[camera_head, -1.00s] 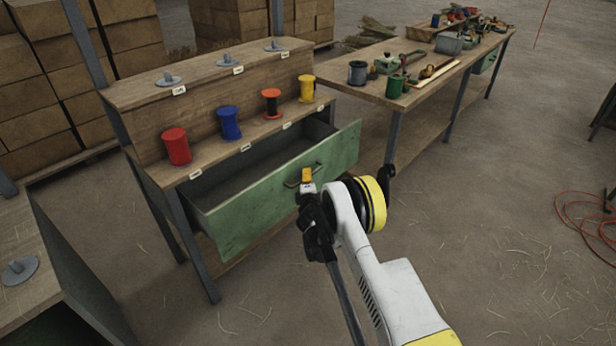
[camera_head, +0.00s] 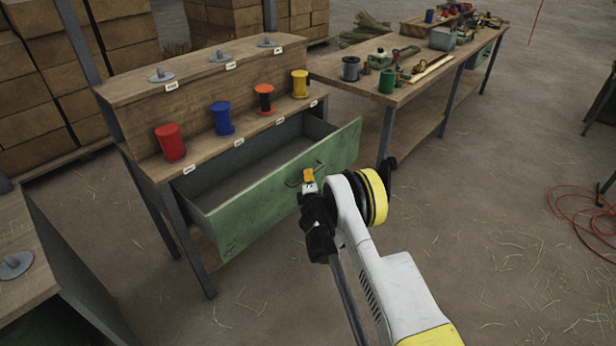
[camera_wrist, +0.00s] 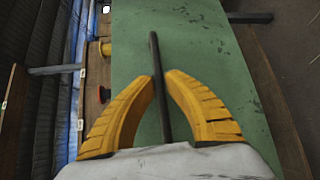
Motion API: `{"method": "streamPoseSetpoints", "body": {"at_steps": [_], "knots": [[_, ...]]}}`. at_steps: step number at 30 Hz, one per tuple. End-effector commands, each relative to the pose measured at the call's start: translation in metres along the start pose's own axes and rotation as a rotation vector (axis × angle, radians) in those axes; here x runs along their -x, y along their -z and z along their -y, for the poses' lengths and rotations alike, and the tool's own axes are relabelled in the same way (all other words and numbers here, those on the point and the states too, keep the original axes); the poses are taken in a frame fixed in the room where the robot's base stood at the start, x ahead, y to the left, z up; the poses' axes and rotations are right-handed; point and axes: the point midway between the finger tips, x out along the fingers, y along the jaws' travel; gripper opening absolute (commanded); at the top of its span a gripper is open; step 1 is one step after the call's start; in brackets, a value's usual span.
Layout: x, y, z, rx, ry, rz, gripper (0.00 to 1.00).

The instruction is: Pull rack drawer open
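The rack's green drawer (camera_head: 265,200) stands well out of the wooden rack (camera_head: 215,75), and its empty inside shows. A dark bar handle (camera_head: 320,166) is on the drawer front. My gripper (camera_head: 308,175) is at this handle, in front of the drawer. In the wrist view, the yellow fingers (camera_wrist: 160,78) close in on both sides of the handle bar (camera_wrist: 155,50), with the green drawer front (camera_wrist: 200,40) behind. The gripper looks shut on the handle. My wrist hides part of the drawer front in the head view.
Red (camera_head: 170,142), blue (camera_head: 222,118), black-and-orange (camera_head: 264,98) and yellow (camera_head: 300,84) spools stand on the rack shelf. A cluttered workbench (camera_head: 440,75) is to the right. Another bench (camera_head: 25,255) is at the lower left. Open floor (camera_head: 490,220) lies to the right, with a red cable (camera_head: 570,222).

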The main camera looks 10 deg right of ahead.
Motion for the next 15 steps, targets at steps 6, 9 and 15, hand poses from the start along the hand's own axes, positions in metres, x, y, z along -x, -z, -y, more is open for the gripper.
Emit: {"method": "streamPoseSetpoints", "body": {"at_steps": [6,9,15], "knots": [[0.0,0.0,0.0,0.0,0.0,0.0,0.32],[0.0,0.0,0.0,0.0,0.0,0.0,0.32],[0.002,-0.002,-0.016,0.0,0.0,0.0,0.32]]}}
